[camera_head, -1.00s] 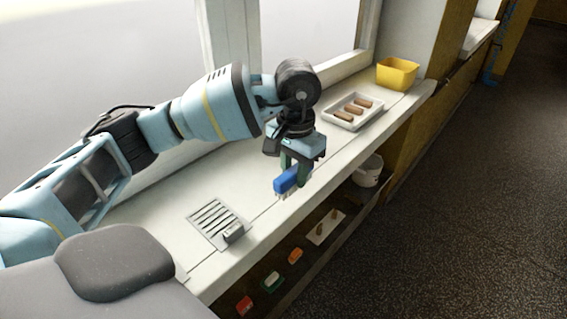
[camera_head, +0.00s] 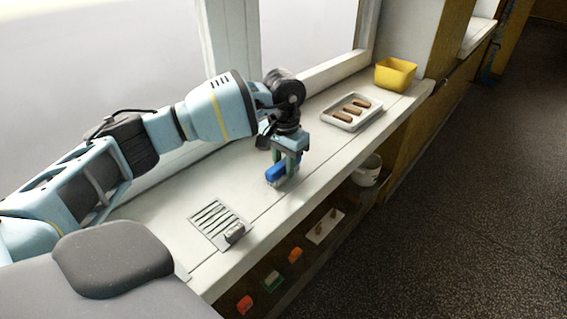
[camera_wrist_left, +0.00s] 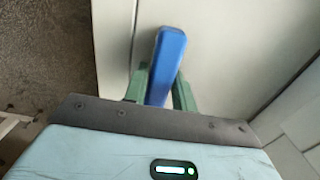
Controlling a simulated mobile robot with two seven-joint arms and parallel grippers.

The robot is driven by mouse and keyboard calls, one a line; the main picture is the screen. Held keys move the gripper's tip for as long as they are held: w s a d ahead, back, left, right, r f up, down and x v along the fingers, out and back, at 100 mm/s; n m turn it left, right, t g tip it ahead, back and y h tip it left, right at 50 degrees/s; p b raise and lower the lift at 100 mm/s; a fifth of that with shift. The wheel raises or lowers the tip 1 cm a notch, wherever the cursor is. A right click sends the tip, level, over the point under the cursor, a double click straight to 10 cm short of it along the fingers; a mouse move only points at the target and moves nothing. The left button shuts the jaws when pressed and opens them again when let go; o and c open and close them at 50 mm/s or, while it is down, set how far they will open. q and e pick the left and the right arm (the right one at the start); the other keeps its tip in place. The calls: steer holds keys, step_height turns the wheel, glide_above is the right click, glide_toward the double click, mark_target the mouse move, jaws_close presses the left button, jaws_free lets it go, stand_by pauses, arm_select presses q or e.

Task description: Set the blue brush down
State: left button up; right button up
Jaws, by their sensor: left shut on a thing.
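The blue brush (camera_head: 275,172) is in the jaws of my left gripper (camera_head: 284,172), at the white counter (camera_head: 180,196). In the head view its bristles point down to the counter top; I cannot tell whether they touch it. In the left wrist view the blue brush (camera_wrist_left: 166,62) lies between the two green fingers of my left gripper (camera_wrist_left: 160,88), which is shut on it. Part of the brush is hidden by the gripper body. My right gripper is not in view.
A slotted metal grate (camera_head: 215,219) lies on the counter left of the brush. A white tray (camera_head: 337,121) with brown bars and a yellow bin (camera_head: 395,75) stand farther back. The counter around the brush is clear.

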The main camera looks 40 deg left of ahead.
mark_target(284, 162)
arm_select(q)
steer(key=shift+f, duration=0.2)
steer(key=shift+f, duration=0.15)
steer(key=o, duration=1)
steer(key=shift+r, duration=0.2)
step_height(284, 162, up, 12)
